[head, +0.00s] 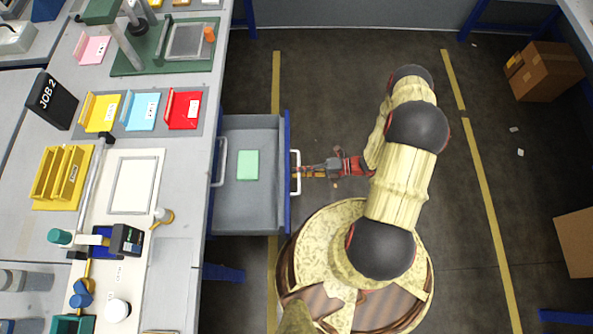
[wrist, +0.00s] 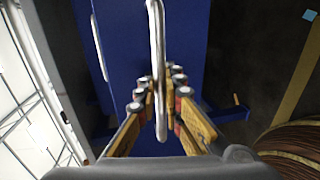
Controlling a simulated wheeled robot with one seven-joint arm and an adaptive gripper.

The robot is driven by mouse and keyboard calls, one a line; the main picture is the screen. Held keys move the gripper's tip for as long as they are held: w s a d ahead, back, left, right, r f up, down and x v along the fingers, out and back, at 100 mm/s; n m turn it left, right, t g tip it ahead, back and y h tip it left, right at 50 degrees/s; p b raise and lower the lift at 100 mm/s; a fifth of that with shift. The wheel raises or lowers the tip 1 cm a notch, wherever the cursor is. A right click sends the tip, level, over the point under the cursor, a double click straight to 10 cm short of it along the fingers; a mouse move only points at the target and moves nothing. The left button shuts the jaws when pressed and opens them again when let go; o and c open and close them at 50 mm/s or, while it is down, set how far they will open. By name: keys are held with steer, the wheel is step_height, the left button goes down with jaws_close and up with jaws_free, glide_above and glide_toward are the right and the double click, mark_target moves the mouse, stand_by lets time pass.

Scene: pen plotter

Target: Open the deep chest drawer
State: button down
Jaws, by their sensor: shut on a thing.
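The deep chest drawer (head: 250,205) is pulled out from under the bench's right edge in the head view. It is grey inside with a blue front (head: 288,130), and a green block (head: 248,165) lies in it. A white bar handle (head: 297,172) stands on the blue front; it also shows in the wrist view (wrist: 157,45). My gripper (head: 302,172) is shut on the handle. In the wrist view its fingers (wrist: 161,100) are on both sides of the bar.
The bench (head: 205,170) carries coloured trays and a pen plotter at the left. The floor (head: 330,80) is clear around the drawer, apart from small scraps. Cardboard boxes (head: 545,72) stand at the far right. A blue bench leg (head: 225,272) is below the drawer.

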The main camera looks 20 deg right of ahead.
steer(key=shift+d, duration=0.2)
steer(key=c, duration=2.2)
jaws_free()
steer(key=v, duration=1.2)
